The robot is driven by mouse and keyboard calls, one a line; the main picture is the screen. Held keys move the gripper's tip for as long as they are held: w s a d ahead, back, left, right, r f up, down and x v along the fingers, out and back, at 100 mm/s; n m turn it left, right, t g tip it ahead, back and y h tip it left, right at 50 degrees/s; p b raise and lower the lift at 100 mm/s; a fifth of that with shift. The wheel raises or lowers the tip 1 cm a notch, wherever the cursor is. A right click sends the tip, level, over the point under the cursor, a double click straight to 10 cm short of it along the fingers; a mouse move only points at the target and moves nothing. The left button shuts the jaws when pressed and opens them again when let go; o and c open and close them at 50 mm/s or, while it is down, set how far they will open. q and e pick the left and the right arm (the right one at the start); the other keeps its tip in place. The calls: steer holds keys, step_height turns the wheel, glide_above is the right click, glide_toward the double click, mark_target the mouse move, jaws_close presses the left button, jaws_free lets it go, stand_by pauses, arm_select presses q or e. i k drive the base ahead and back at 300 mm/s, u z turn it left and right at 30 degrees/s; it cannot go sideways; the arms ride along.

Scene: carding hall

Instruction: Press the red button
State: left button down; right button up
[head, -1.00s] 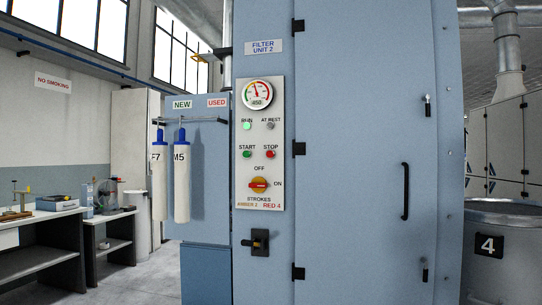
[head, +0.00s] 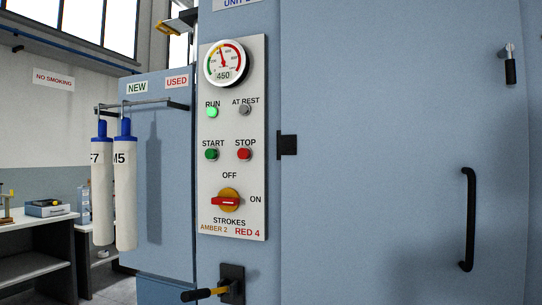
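The red button (head: 244,154) sits under the word STOP on a pale control panel (head: 257,200) on the front of the blue filter unit (head: 390,150). A green button (head: 211,154) under START is to its left. The green RUN lamp (head: 212,112) is lit, and the AT REST lamp (head: 244,110) is grey. Below is a red switch handle on a yellow disc (head: 229,201), lying about level toward ON. The gauge (head: 226,63) above reads 450. Neither of my grippers is in view.
A black and yellow lever (head: 230,288) sticks out below the panel. Two white filter tubes (head: 125,200) hang from a rail at left. A black door handle (head: 468,220) is at right. Benches (head: 35,240) stand at far left.

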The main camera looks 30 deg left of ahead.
mark_target(242, 154)
steer(key=u, duration=0.25)
steer(key=i, duration=0.9)
steer(key=u, duration=0.2)
